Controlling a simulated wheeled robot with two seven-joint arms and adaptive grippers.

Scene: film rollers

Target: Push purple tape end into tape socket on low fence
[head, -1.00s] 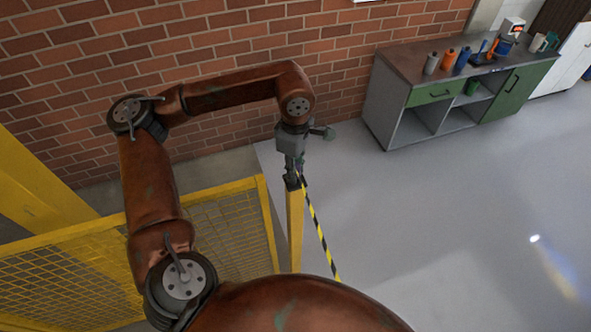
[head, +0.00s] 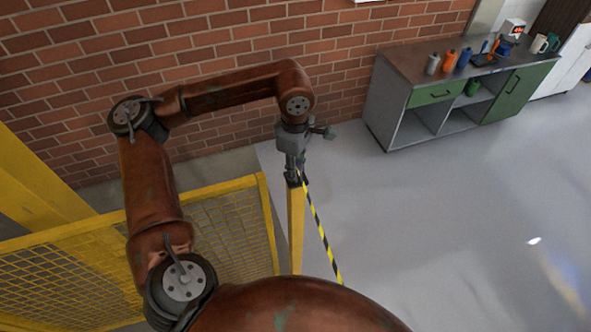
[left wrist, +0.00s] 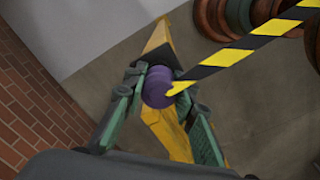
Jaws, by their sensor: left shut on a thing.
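The purple tape end (left wrist: 157,88) is between the fingers of my left gripper (left wrist: 158,95) in the left wrist view, with the black and yellow tape (left wrist: 245,50) running from it to the upper right. In the head view my left gripper (head: 295,168) is shut on the tape end, at the top of a yellow post (head: 295,230). A dark piece, seemingly the socket (head: 294,181), sits on the post top just under the fingers. The fingers hide most of it, and I cannot tell whether the tape end is inside it. My right gripper is not in view.
A yellow mesh fence (head: 215,235) stands left of the post, before a brick wall (head: 200,40). The striped tape (head: 322,240) slopes down to the right in the head view. A workbench (head: 450,90) with several bottles stands at the back right. The grey floor between is clear.

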